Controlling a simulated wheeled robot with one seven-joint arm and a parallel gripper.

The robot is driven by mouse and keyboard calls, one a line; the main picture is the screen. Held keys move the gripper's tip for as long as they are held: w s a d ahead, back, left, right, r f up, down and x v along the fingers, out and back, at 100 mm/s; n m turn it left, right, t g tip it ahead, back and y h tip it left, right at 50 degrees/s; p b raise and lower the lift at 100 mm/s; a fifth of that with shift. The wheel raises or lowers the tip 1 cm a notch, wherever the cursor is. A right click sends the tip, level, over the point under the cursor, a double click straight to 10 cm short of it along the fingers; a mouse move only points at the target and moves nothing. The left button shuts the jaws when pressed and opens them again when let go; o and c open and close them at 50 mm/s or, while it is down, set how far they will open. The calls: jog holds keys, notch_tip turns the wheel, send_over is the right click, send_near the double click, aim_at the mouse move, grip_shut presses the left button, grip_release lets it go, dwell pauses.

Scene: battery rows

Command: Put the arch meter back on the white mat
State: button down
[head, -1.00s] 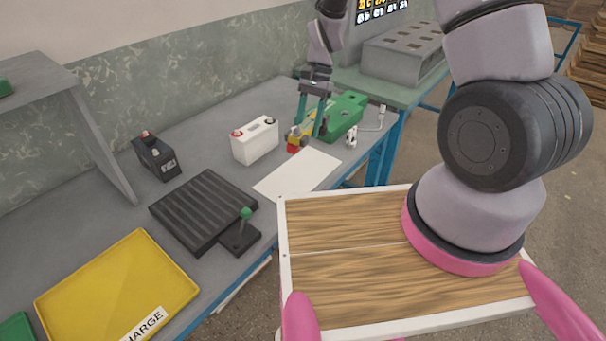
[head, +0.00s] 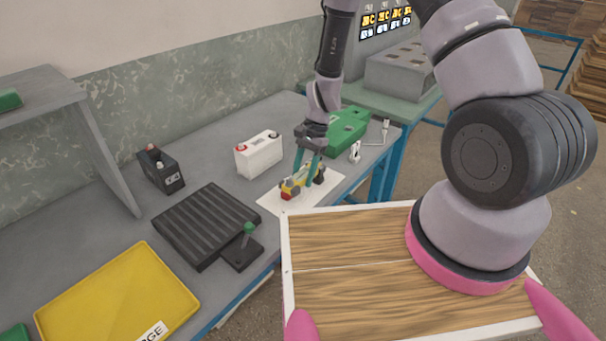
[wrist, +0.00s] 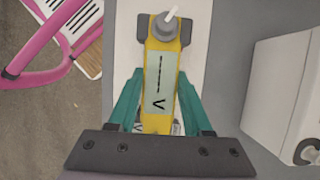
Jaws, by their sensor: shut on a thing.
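The arch meter (head: 293,185) is a yellow body with dark end pieces and a red part at its left end. In the wrist view the meter (wrist: 161,85) shows a pale face with a V mark. My gripper (head: 307,170) is shut on it, with a green finger on each side. The white mat (head: 272,203) lies on the grey bench, and the meter is over it. The mat also shows behind the meter in the wrist view (wrist: 125,45). I cannot tell whether the meter touches the mat.
A white battery (head: 258,156) stands just left of the mat, and a green block (head: 347,128) behind it. A black battery (head: 160,170), a dark ribbed plate (head: 205,222), a green-knobbed lever (head: 243,248) and a yellow tray (head: 115,300) occupy the left bench.

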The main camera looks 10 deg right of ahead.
jog(key=shift+f, duration=0.1)
jog(key=shift+c, duration=1.6)
grip_release()
